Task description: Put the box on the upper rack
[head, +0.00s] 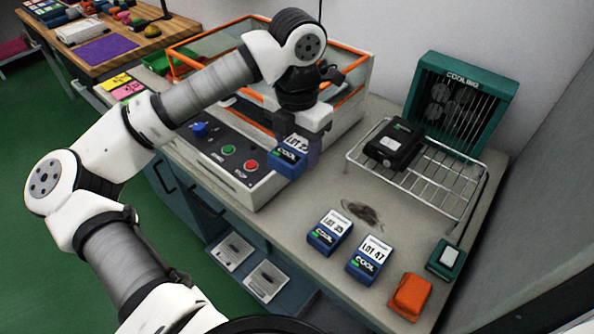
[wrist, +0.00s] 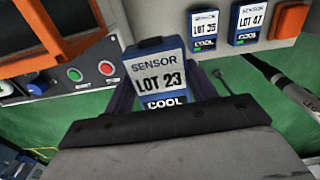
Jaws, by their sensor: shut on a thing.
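My gripper (head: 303,143) is shut on a blue box (head: 289,157) with a white label, held in the air by the front of the orange-framed chamber, near the control panel's red button. In the wrist view the box (wrist: 157,72) sits between the two fingers and its label reads "SENSOR LOT 23" above "COOL". A wire rack (head: 446,196) stands on the right of the bench, in front of a green cooler, with a black device (head: 393,145) on its left part. The chamber (head: 345,105) has clear panels; any rack inside it is hidden or unclear.
Two similar blue boxes, LOT 35 (head: 329,232) and LOT 47 (head: 369,259), stand on the bench front. An orange block (head: 410,297) and a green device (head: 445,259) are right of them. The green cooler (head: 460,98) stands behind the wire rack. The rack's right part is clear.

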